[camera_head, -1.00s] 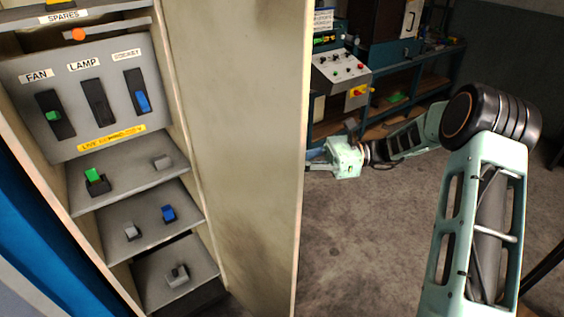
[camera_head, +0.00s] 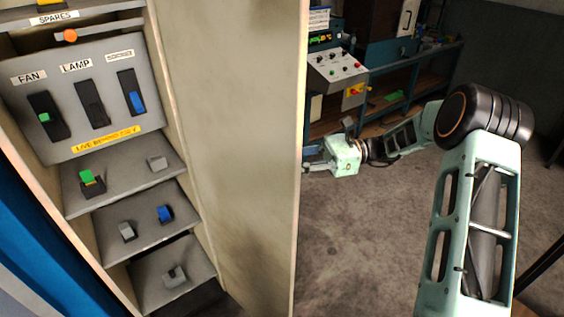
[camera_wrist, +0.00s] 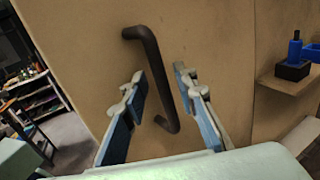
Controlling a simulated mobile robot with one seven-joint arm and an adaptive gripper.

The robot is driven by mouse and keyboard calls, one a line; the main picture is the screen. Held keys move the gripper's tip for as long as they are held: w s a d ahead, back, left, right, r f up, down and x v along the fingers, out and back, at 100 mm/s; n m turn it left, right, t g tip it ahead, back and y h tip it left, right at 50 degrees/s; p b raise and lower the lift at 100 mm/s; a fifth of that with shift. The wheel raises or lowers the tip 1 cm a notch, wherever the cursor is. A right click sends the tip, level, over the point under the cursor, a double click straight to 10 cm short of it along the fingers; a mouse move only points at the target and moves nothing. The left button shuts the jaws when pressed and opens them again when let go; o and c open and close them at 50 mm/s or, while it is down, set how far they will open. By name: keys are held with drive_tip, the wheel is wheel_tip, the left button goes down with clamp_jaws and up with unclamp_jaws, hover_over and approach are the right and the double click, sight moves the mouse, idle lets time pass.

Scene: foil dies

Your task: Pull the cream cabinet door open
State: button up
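The cream cabinet door (camera_head: 228,150) shows as a tall panel at the right of the open shelves in the head view, standing well out from them. In the wrist view a cream panel (camera_wrist: 85,60) fills the middle and bears a dark bar handle (camera_wrist: 150,65). My gripper (camera_wrist: 162,90) is open, its two blue-padded fingers apart on either side of the handle's lower part. I cannot tell whether they touch it.
The cabinet's shelves hold green, blue and grey blocks (camera_head: 165,213) below a switch panel (camera_head: 60,105). A workbench (camera_head: 400,105) with a control box (camera_head: 337,68) stands behind my arm. A shelf (camera_wrist: 290,82) with a blue-and-black piece (camera_wrist: 294,58) is at right. Grey floor (camera_head: 380,240) is clear.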

drive_tip(key=v, duration=1.2)
